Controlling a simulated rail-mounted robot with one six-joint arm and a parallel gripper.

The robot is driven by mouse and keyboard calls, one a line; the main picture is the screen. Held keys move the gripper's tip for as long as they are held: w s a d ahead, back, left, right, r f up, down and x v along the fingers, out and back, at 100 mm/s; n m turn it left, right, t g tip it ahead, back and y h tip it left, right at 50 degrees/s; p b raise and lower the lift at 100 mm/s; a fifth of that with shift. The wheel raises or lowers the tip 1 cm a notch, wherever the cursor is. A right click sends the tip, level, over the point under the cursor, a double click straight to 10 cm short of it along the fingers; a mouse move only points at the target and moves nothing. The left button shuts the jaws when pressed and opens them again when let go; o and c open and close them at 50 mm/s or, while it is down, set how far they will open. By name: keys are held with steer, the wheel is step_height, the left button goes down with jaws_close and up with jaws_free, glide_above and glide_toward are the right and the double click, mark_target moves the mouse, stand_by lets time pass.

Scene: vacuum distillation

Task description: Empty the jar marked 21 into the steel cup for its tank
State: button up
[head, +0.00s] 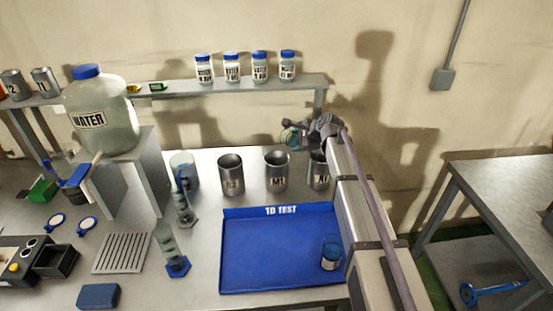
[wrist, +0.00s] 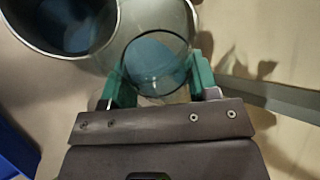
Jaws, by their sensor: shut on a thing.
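My gripper (wrist: 160,88) has its green fingers closed on a clear glass jar (wrist: 158,30). A bluish round patch shows through the glass; I cannot tell whether it is liquid. No number can be read on the jar. In the head view my gripper (head: 297,137) is above and behind the steel cups. Three steel cups stand behind the blue tray: a left one (head: 231,175) with an unclear label, a middle one marked M1 (head: 277,171), and a right one (head: 318,172) partly behind my arm, its mark seemingly A1. A steel cup (wrist: 62,22) is beside the jar in the wrist view.
The blue TO TEST tray (head: 265,250) holds a small blue-labelled jar (head: 331,253) near my arm. A large water jug (head: 103,115) and glass cylinders (head: 182,205) stand at the left.

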steer(key=shift+f+n+t+h+b, duration=0.3)
steer(key=shift+n+t+h+b, duration=0.1)
steer(key=shift+t+h, duration=0.15)
stand_by(0.8)
steer(key=shift+r+n+t+h+p, duration=0.4)
steer(key=shift+r+t+h, duration=0.15)
stand_by(0.6)
steer(key=shift+s+a+r+n+t+h, duration=0.3)
steer(key=shift+s+a+r+n+t, duration=0.15)
steer(key=shift+s+a+t, duration=0.1)
stand_by(1.5)
steer(key=shift+s+a+f+n+t+h+b, duration=0.15)
steer(key=shift+f+n+t+h+b, duration=0.2)
steer(key=shift+h+b, duration=0.2)
stand_by(1.1)
steer(key=shift+r, duration=0.2)
stand_by(0.4)
steer(key=shift+w+r+y+p, duration=0.3)
steer(key=shift+r+p, duration=0.5)
steer(key=shift+p, duration=0.45)
steer(key=shift+w+d+f+m+g+y+b, duration=0.15)
steer(key=shift+d+f+m+g+y+b, duration=0.1)
steer(key=shift+f+m+g+b, duration=0.2)
steer(key=shift+w+d+f+m+g+y+b, duration=0.1)
steer(key=shift+d+f+m+g+y+b, duration=0.2)
steer(key=shift+f, duration=0.25)
